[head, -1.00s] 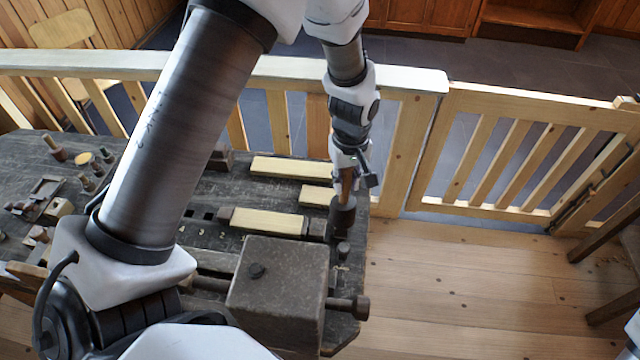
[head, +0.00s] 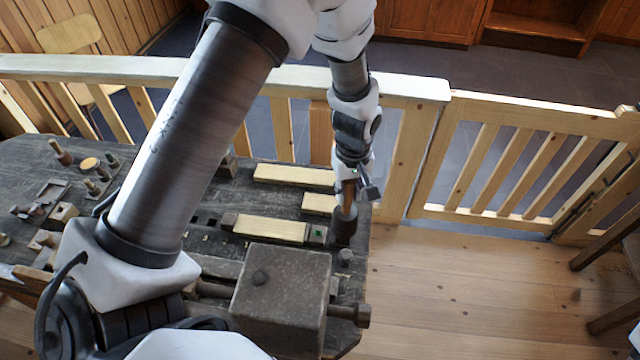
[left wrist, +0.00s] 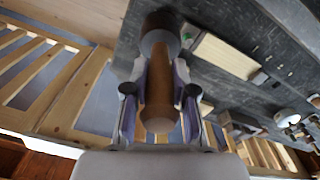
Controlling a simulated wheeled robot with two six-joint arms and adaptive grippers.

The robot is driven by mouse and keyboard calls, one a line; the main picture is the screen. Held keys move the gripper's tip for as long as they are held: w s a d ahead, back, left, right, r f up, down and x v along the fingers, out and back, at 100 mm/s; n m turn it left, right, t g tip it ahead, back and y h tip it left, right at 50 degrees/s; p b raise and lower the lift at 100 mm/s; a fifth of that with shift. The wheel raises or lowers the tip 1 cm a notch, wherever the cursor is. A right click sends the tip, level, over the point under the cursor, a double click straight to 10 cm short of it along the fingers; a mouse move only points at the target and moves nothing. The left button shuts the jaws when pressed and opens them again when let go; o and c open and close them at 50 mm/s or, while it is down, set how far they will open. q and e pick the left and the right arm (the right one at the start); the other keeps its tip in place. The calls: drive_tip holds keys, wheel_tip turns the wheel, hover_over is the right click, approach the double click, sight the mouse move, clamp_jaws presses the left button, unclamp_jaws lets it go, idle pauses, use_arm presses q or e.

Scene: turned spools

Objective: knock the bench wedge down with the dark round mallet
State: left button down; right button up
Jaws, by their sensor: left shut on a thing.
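My left gripper (head: 357,188) is shut on the wooden handle of the dark round mallet (head: 344,226). The handle (left wrist: 160,95) shows between the fingers in the left wrist view, with the dark head (left wrist: 160,28) beyond them. The head is low over the bench's right end, close to a small dark block (head: 317,236) with a green patch at the end of a pale bar. This block may be the bench wedge; I cannot tell for sure. Whether the head touches anything is unclear. My right gripper is out of view.
The dark bench (head: 215,262) carries pale bars (head: 270,229), a big vise block (head: 280,290), a small round-topped peg (head: 345,256) and several turned pieces at left. A wooden railing (head: 420,90) runs behind. Floor (head: 450,290) right of the bench is clear.

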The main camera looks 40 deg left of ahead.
use_arm(q)
drive_tip(key=shift+s, duration=0.1)
idle(0.3)
wheel_tip(320, 180, down, 3)
drive_tip(key=shift+r+b, duration=0.1)
drive_tip(key=shift+b, duration=0.95)
wheel_tip(320, 180, up, 3)
drive_tip(key=p, duration=0.3)
drive_tip(key=shift+r, duration=0.2)
drive_tip(key=shift+f, duration=0.15)
